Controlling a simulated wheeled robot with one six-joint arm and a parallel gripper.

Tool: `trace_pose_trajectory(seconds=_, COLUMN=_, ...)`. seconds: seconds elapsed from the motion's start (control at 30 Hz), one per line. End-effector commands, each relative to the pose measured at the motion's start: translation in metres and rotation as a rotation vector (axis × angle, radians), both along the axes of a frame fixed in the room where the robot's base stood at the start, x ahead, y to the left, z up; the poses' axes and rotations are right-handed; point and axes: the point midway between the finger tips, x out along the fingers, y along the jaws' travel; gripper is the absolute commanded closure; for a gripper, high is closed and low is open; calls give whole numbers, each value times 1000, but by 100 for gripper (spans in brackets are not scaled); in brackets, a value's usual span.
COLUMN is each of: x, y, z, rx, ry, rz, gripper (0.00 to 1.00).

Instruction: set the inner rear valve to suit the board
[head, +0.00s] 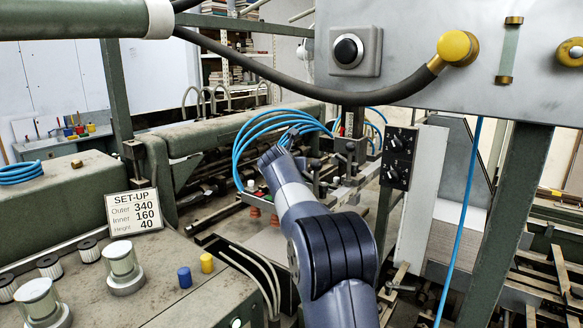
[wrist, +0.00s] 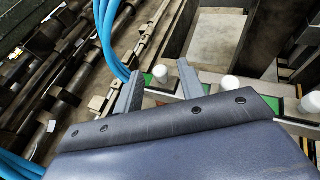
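The set-up card (head: 133,210) at left reads Outer 340, Inner 160, Height 40. My gripper (head: 287,138) reaches over the feeder head, among blue hoses. In the wrist view my gripper (wrist: 160,86) is open, its two grey fingers apart. A white round knob (wrist: 160,73) on a green patch shows in the gap between the fingertips; contact is not visible. A second white knob (wrist: 229,83) stands to the right, and a third (wrist: 311,103) at the right edge. I cannot tell which of these is the inner rear valve.
Blue hoses (wrist: 117,38) run close beside the left finger. In the head view, orange suckers (head: 255,211) hang below the feeder bar. A black switch box (head: 398,157) and a grey panel (head: 440,60) stand to the right. Grey board (head: 455,235) is stacked at right.

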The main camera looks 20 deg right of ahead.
Motion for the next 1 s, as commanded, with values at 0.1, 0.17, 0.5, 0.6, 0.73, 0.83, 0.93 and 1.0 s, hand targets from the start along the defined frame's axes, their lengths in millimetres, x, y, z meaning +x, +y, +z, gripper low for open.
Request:
trace_pose_trajectory(seconds=0.1, x=0, y=0, z=0, rx=0, ry=0, rz=0, gripper=67)
trace_pose_trajectory(seconds=0.17, x=0, y=0, z=0, rx=0, ry=0, rz=0, gripper=72)
trace_pose_trajectory(seconds=0.5, x=0, y=0, z=0, rx=0, ry=0, rz=0, gripper=100)
trace_pose_trajectory(seconds=0.6, x=0, y=0, z=0, rx=0, ry=0, rz=0, gripper=100)
trace_pose_trajectory(seconds=0.73, x=0, y=0, z=0, rx=0, ry=0, rz=0, gripper=100)
trace_pose_trajectory(seconds=0.83, x=0, y=0, z=0, rx=0, ry=0, rz=0, gripper=100)
trace_pose_trajectory(seconds=0.93, x=0, y=7, z=0, rx=0, ry=0, rz=2, gripper=100)
trace_pose_trajectory(seconds=1.0, x=1, y=19, z=1, rx=0, ry=2, rz=6, gripper=100)
